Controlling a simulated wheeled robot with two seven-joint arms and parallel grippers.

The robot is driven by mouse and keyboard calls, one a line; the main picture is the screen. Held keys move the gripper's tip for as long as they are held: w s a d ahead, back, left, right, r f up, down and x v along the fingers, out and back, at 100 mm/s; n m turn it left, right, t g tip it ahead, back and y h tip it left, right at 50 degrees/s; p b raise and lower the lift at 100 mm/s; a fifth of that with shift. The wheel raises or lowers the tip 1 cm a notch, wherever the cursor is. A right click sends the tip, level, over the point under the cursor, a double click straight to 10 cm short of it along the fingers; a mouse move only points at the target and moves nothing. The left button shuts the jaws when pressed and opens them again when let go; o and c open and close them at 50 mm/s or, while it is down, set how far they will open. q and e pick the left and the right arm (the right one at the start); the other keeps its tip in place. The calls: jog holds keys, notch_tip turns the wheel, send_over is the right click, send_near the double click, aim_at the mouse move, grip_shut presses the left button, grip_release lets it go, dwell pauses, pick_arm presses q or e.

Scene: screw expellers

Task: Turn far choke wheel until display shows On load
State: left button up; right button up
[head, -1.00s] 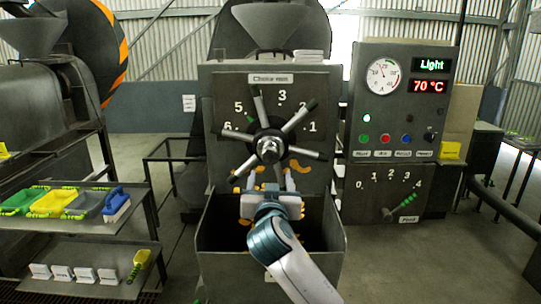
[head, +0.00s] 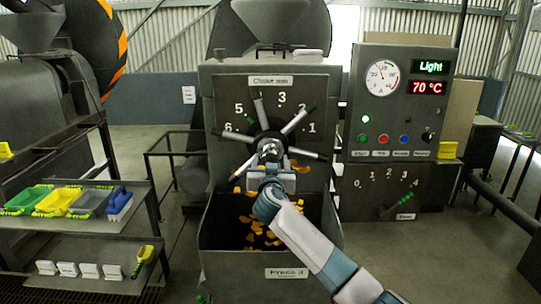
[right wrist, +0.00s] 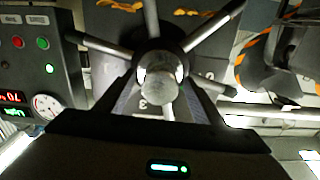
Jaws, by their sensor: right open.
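The choke wheel (head: 296,122) is a dark hub with several grey, dark-tipped spokes on the front panel of the middle press, under a "Choke mm" plate (head: 270,81). Numbers are marked around it; 5, 3 and 1 are readable. The display (head: 431,67) on the right panel reads "Light" in green. My right gripper (head: 270,154) is at the wheel's hub, in front of it and partly hiding it. In the right wrist view the hub (right wrist: 160,72) shows between the open fingers; I cannot tell whether they touch it. My left gripper is not in view.
A bin (head: 222,258) marked "Press 3" with orange pieces stands below the wheel. The control panel (head: 361,165) has a gauge, a 70 °C readout, buttons and a lever (head: 396,207). A shelf with coloured trays (head: 70,200) stands at the left.

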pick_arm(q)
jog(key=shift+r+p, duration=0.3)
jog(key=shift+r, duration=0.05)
pick_arm(e)
jog(key=shift+w, duration=1.1)
